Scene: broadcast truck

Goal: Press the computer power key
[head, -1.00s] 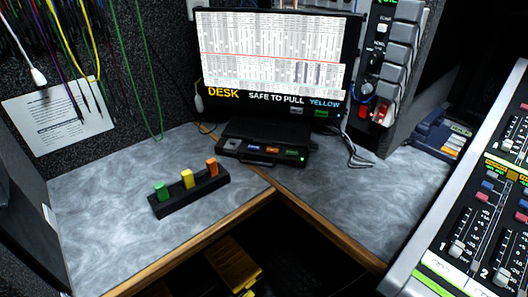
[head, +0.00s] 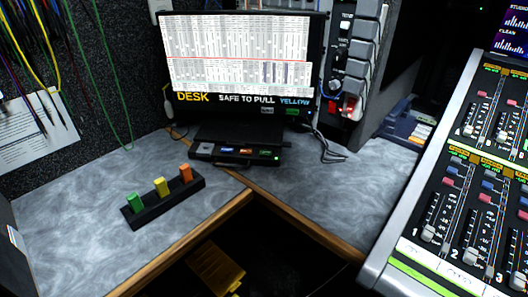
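A black computer unit (head: 236,153) sits on the grey marbled desk under the monitor. Its front edge carries several small coloured keys, one pale, one blue, one orange and one green. Which of them is the power key I cannot read. The monitor (head: 238,52) above shows a striped chart and the words "DESK SAFE TO PULL YELLOW". A black block (head: 163,201) with green, yellow and orange plugs stands left of the unit. Neither of my grippers shows in the head view.
A mixing console (head: 455,190) with faders fills the right side. Grey switch units (head: 367,45) stand right of the monitor, with a red switch low down. A cable lies on the desk beside the unit. The desk's wooden front edge borders a dark gap holding a yellow object (head: 216,268).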

